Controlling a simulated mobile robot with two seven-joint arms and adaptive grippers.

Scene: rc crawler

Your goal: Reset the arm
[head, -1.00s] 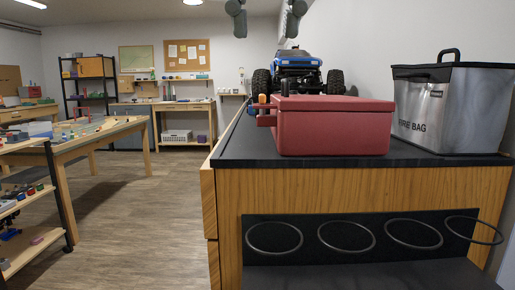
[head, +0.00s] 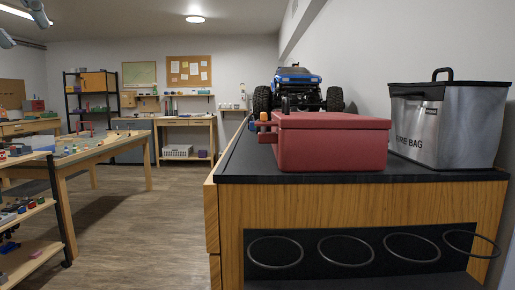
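The grey fingers of my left gripper (head: 22,25) show at the top left corner, apart from each other with nothing seen between them. Most of that arm is outside the picture. My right gripper is not in view. The blue RC crawler (head: 295,76) with black tyres stands on the black-topped wooden workbench (head: 240,165), behind a closed red box (head: 330,148). The box hides the lower part of the crawler. No gripper is near either one.
A silver bag (head: 455,125) with black trim stands at the bench's right. Several black rings (head: 275,251) stick out from the bench front. Wooden tables (head: 105,145) and a shelf cart (head: 40,225) stand at the left. The floor between is clear.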

